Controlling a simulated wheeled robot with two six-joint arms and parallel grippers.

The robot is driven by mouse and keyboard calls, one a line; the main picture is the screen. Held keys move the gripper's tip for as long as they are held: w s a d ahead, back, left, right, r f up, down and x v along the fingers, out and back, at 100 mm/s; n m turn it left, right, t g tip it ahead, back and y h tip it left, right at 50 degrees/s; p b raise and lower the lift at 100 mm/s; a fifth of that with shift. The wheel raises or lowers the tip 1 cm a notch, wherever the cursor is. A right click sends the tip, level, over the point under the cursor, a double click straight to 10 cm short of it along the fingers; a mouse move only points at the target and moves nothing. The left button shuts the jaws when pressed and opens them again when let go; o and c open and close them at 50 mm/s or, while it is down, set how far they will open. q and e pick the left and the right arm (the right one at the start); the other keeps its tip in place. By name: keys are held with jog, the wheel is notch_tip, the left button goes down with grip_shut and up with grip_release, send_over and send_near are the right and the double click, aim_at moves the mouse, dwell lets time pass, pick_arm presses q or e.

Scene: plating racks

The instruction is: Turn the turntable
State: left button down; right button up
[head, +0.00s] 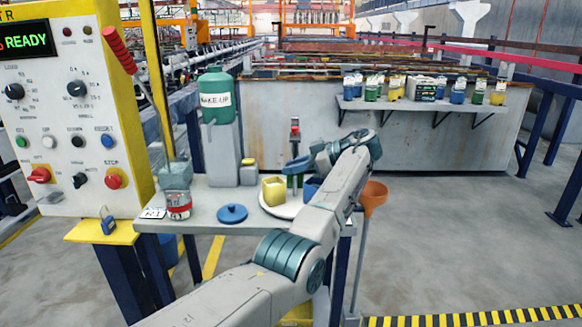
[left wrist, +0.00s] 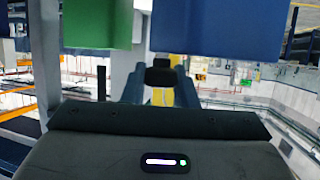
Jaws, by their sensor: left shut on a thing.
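The turntable (head: 283,212) is a white round disc on the grey bench, partly hidden by my left arm. On it stand a yellow cup (head: 273,191) at the left, a blue cup (head: 311,187) at the right and a green one (head: 294,181) behind. My left gripper (head: 297,166) is over the disc, among the cups. In the left wrist view its fingers (left wrist: 160,88) are closed around a dark knob (left wrist: 160,74). How the knob joins the disc is hidden. A green block (left wrist: 97,22) and a blue block (left wrist: 217,28) hang close above the fingers. My right gripper is out of view.
A blue lid (head: 232,213) and a red-labelled jar (head: 179,206) stand left on the bench. A green "MAKE UP" jug (head: 216,97) stands behind on a grey block. An orange funnel (head: 373,196) is just right of my arm. A control panel (head: 65,110) fills the left side.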

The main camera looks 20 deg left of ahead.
pick_arm(q)
jog(key=shift+f, duration=0.1)
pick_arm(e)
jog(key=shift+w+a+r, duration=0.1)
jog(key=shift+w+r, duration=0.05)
pick_arm(q)
jog(key=c, duration=1.2)
grip_release()
jog(key=shift+o, duration=0.3)
